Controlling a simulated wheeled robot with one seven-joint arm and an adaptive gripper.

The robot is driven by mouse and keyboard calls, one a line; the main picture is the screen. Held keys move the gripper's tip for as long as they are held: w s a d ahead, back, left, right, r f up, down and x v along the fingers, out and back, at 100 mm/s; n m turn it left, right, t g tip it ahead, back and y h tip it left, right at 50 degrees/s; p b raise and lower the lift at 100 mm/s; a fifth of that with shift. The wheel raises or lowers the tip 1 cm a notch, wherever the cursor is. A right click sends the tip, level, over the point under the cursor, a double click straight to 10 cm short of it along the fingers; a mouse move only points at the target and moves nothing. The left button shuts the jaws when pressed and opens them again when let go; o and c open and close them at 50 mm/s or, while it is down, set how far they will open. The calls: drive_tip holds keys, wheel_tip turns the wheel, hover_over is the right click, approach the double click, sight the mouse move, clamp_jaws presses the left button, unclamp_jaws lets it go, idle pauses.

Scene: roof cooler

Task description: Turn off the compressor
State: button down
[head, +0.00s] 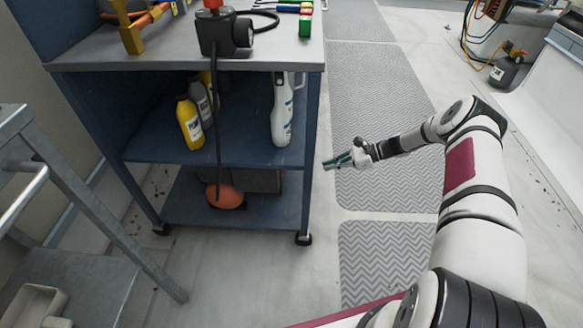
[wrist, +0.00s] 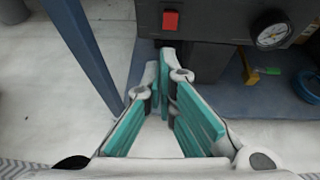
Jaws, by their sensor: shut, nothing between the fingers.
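In the wrist view, a black unit (wrist: 215,22), which looks like the compressor, has a red square switch (wrist: 170,20) on its face and a round white gauge (wrist: 271,32) to the right. My gripper (wrist: 165,58) is shut and empty, its tips just below the switch in the picture; I cannot tell whether they touch. In the head view, my gripper (head: 330,163) is beside the cart's right side, level with its middle shelf. A dark box (head: 258,181) on the bottom shelf is partly hidden; I cannot tell if it is the same unit.
The blue cart (head: 265,210) has a post (wrist: 85,50) left of my fingers. Its top holds a black device (head: 224,35) with a gauge; bottles (head: 190,122) and a white spray tool (head: 282,110) stand below. Grey mats (head: 385,255) lie on the right.

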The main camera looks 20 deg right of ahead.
drive_tip(key=shift+w+d+f+m, duration=0.2)
drive_tip(key=shift+f+m, duration=0.1)
drive_tip(key=shift+f, duration=0.3)
drive_tip(key=b, duration=0.5)
approach(282, 171)
drive_tip(key=w+a+f, duration=0.1)
drive_tip(key=a+f, duration=0.3)
drive_tip(key=f, duration=0.1)
drive_tip(key=shift+w+a, duration=0.3)
drive_tip(key=shift+w, duration=0.05)
drive_tip(key=shift+p, duration=0.3)
